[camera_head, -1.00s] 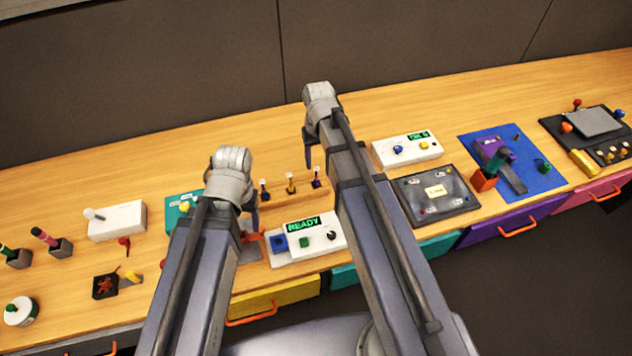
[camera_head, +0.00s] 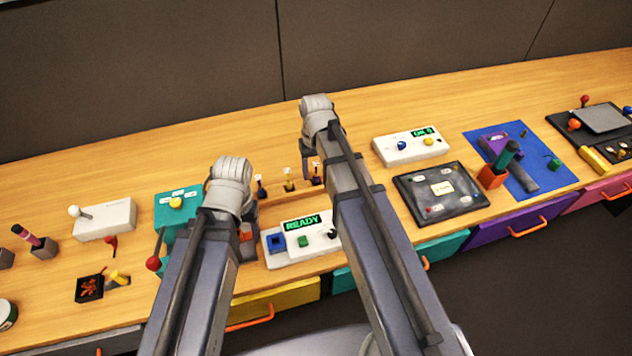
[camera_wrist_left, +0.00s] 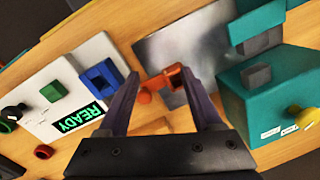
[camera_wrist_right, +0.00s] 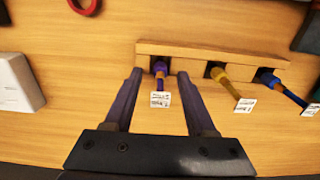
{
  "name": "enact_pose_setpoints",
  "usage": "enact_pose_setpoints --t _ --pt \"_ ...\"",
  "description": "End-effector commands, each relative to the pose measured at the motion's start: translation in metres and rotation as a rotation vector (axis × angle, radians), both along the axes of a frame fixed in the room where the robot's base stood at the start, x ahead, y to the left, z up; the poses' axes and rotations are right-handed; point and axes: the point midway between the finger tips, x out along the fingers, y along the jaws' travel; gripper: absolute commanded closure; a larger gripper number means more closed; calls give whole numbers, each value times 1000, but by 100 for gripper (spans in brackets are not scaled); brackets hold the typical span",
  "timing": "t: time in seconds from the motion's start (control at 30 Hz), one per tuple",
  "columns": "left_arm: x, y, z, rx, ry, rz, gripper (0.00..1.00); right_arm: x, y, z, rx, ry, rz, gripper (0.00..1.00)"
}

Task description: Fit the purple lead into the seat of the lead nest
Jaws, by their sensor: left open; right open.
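The purple lead (camera_wrist_right: 160,72) stands in a hole of a wooden rack (camera_wrist_right: 200,52), with a white tag on its near end. In the head view the lead (camera_head: 315,174) is partly beside my right arm. My right gripper (camera_wrist_right: 159,77) is open, its fingers on either side of the purple lead, not closed on it. My left gripper (camera_wrist_left: 160,78) is open near an orange handle (camera_wrist_left: 158,84) by a metal plate. A white READY panel (camera_head: 291,258) carries a blue square socket (camera_head: 277,242); I cannot tell whether it is the lead nest.
A yellow lead (camera_wrist_right: 222,77) and a blue lead (camera_wrist_right: 272,82) stand in the same rack. A teal box (camera_wrist_left: 262,105) is beside my left gripper. A white panel (camera_head: 411,147) and a dark tray (camera_head: 460,207) lie right of my right arm. Wood behind the rack is clear.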

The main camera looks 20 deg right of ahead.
Motion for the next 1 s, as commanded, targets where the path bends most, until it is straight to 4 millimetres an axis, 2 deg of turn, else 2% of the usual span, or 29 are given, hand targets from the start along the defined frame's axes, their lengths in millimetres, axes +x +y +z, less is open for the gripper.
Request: enact_pose_setpoints --t 0.13,0.63,1.0 --pt "0 0 1 0 0 0 34 0 0 1 0 0 0 44" --pt "0 0 1 0 0 0 34 0 0 1 0 0 0 100" --pt "0 0 1 0 0 0 34 0 0 1 0 0 0 100"
